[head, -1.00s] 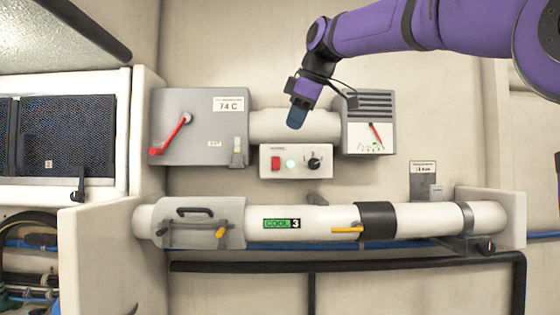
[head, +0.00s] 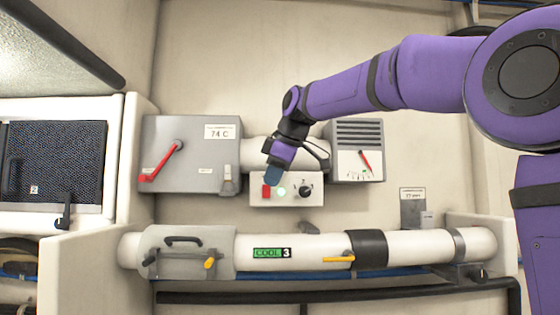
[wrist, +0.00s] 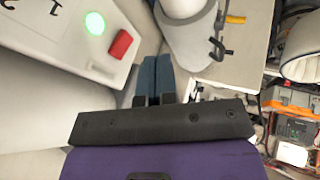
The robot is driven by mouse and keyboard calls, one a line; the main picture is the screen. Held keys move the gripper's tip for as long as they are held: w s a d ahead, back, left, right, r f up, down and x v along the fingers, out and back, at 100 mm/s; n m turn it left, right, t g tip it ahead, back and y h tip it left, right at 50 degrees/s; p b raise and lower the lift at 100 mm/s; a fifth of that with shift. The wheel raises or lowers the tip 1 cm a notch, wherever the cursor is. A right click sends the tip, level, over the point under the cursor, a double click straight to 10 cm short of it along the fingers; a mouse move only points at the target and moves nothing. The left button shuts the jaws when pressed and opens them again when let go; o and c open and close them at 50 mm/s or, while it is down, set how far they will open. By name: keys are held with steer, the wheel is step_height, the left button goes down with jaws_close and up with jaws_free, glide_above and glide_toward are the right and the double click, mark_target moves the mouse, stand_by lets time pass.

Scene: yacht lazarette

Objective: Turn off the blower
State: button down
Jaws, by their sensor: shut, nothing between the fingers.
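A small white control panel (head: 316,198) is mounted on the back wall below a white cylinder (head: 254,154). It has a red rocker switch (head: 266,191), a lit green lamp (head: 282,191) and a black rotary knob (head: 306,192). My gripper (head: 273,176) is shut and empty, pointing down in front of the panel's upper left, close to the red switch. In the wrist view the blue fingertips (wrist: 158,68) are together. The red switch (wrist: 120,45) and green lamp (wrist: 95,23) lie left of them, apart from the fingers.
A grey box (head: 205,128) with a red lever (head: 162,160) is left of the panel. A louvred gauge unit (head: 357,150) is right of it. A white pipe (head: 315,248) with yellow handles runs below.

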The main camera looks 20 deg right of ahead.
mark_target(265, 197)
steer(key=w+f, duration=0.1)
steer(key=w, duration=0.2)
steer(key=w+f, duration=0.1)
steer(key=shift+w+d+f, duration=0.3)
steer(key=shift+w+d, duration=0.1)
steer(key=shift+w+f+t, duration=0.15)
steer(key=shift+w+t, duration=0.05)
steer(key=shift+t, duration=0.2)
steer(key=shift+d+r, duration=0.1)
steer(key=shift+r, duration=0.8)
